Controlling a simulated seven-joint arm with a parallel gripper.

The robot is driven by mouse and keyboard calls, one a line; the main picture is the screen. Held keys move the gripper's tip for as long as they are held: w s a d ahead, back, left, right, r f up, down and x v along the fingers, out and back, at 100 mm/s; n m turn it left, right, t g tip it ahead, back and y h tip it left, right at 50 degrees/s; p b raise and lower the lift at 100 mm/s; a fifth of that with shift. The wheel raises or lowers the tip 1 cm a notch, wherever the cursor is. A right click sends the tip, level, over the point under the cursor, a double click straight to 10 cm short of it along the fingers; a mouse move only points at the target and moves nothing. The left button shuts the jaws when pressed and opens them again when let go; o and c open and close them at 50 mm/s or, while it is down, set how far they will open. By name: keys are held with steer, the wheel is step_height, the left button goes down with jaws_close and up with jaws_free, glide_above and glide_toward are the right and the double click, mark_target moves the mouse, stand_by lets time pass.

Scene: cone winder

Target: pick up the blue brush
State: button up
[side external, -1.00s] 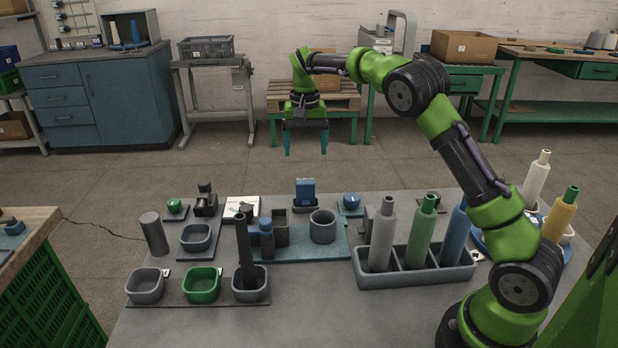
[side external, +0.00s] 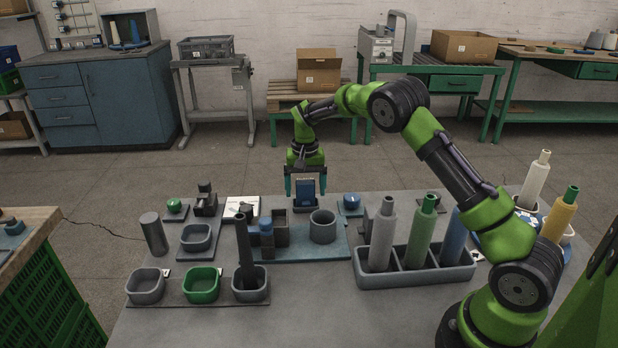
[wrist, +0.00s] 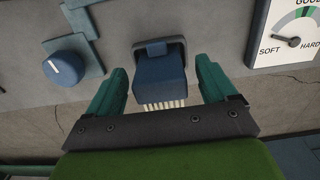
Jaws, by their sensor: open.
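The blue brush (side external: 306,190) stands upright in a small dark holder (side external: 304,206) at the far edge of the table. In the wrist view the brush (wrist: 160,77) shows its blue block and a row of pale bristles, between the two teal fingers. My gripper (side external: 306,192) is open and around the brush, one finger at each side. In the wrist view my gripper (wrist: 160,88) has a gap on each side of the brush, and I see no contact. The bristles are partly hidden by my gripper in the side view.
A blue knob (side external: 351,201) stands to the right of the brush, and a white gauge card (side external: 241,208) to its left. A grey cup (side external: 323,227) and dark blocks stand nearer. A grey rack (side external: 415,275) with tall cones stands front right.

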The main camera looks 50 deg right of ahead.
mark_target(305, 195)
step_height(305, 195, down, 3)
steer(key=shift+w+d+f, duration=0.1)
steer(key=shift+f, duration=0.1)
steer(key=c, duration=1.1)
steer(key=shift+o, duration=0.2)
steer(key=shift+r, duration=0.1)
